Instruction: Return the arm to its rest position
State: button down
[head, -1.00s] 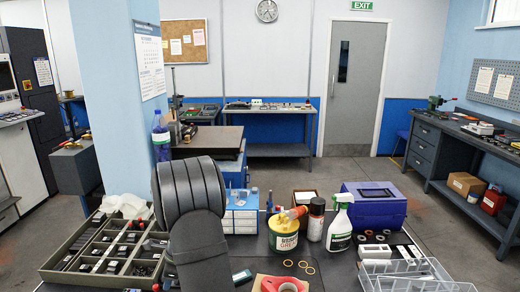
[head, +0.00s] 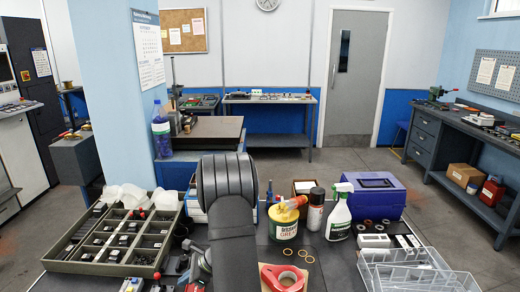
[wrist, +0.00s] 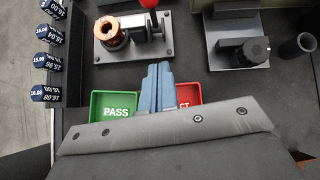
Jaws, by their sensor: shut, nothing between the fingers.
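My gripper (wrist: 158,75) shows in the wrist view with its two blue-grey fingers together and nothing between them. The fingers point away from the camera, over the gap between a green PASS tray (wrist: 113,104) and a red tray (wrist: 187,94). The red tray's label is partly covered by the fingers. In the head view my arm rises from the bottom middle; the gripper itself does not show there.
In the wrist view, a fixture with a copper part (wrist: 109,33) and a grey stand (wrist: 238,50) lie beyond the fingers. In the head view, a compartment tray (head: 92,268), a grease tin (head: 284,226), a spray bottle (head: 338,218) and a clear rack (head: 415,272) surround the arm.

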jog(key=shift+d+f+y, duration=0.25)
jog(key=shift+f+y, duration=0.45)
jog(key=shift+y, duration=0.15)
jog(key=shift+d+f+y, duration=0.2)
jog(key=shift+f+y, duration=0.5)
jog(key=shift+y, duration=0.15)
jog(key=c, duration=1.2)
grip_release()
jog(key=o, duration=0.4)
jog(key=shift+a+r, duration=0.1)
jog(key=shift+r, duration=0.1)
jog(key=o, duration=0.8)
jog(key=s+a+r+n+g+h, duration=0.2)
jog(key=s+a+r+n+g, duration=0.1)
jog(key=a+r+n+g, duration=0.1)
jog(key=shift+a+r+n+g, duration=0.3)
jog(key=shift+a+r+n, duration=0.25)
jog(key=shift+r+n, duration=0.5)
jog(key=s+a+r+n+t+h, duration=0.2)
jog(key=r+n+t+h, duration=0.1)
jog(key=r+n+h, duration=0.25)
jog(key=s+a+r+n+t+h, duration=0.2)
jog(key=s+a+r+n+h, duration=0.1)
jog(key=r+n+h, duration=0.3)
jog(key=shift+m+y, duration=0.25)
jog(key=shift+m, duration=0.45)
jog(key=f, duration=0.9)
jog(key=shift+w+d+f, duration=0.15)
jog(key=shift+w+d, duration=0.05)
jog(key=shift+d, duration=0.05)
